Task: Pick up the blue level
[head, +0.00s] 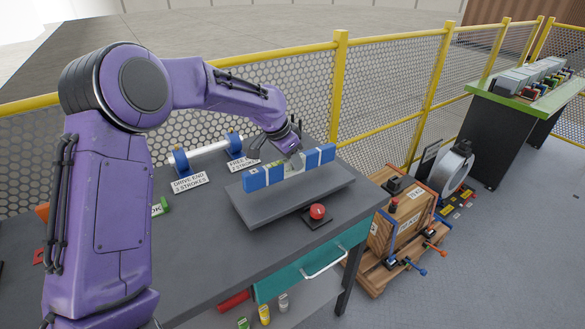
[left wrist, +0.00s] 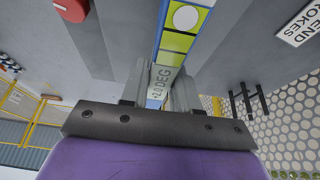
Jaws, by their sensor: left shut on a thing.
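The blue level (head: 257,179) is a long blue bar with a pale middle part, in the head view above a grey plate (head: 262,215) on the workbench. My left gripper (head: 292,160) reaches down onto its middle and is shut on it. In the left wrist view the level (left wrist: 182,40) runs up between the two fingers (left wrist: 160,85), with a white round mark, yellow-green patches and a "+2.0 DEG" label. I cannot tell whether the level touches the plate. My right gripper is not in view.
A red button (head: 317,211) stands on the bench right of the plate. A roller with blue ends (head: 205,149) and white labels (head: 190,183) lie behind. A yellow-framed mesh fence (head: 390,85) runs along the back. A wooden crate (head: 400,225) stands to the right.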

